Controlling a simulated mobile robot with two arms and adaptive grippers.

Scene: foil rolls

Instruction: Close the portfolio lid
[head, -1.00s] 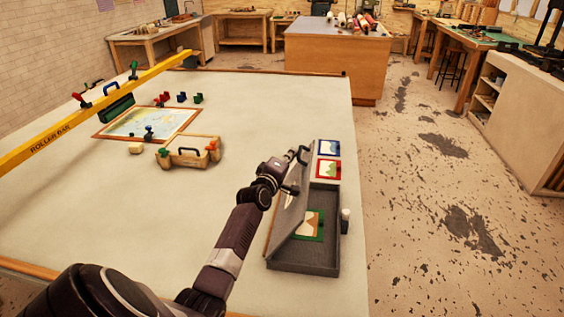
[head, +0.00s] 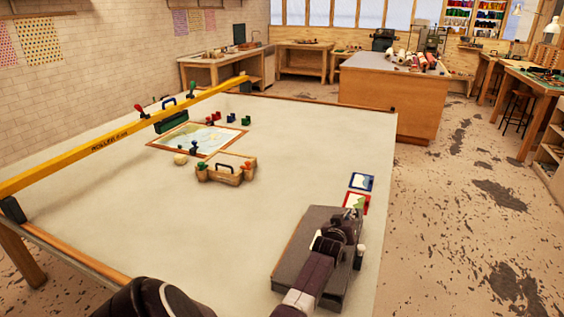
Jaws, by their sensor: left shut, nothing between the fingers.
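The grey portfolio (head: 296,243) lies near the right edge of the large pale table (head: 130,205). Its lid appears down flat over the box, and the inside is hidden. My left arm reaches in from the bottom across the top of the lid. My left gripper (head: 351,214) is shut and empty over the far right part of the portfolio; I cannot tell whether it touches the lid. My right gripper is out of view.
A blue-framed picture (head: 361,182) and a red-framed picture (head: 356,202) lie just beyond the portfolio. A small pale cylinder (head: 360,257) stands at its right side.

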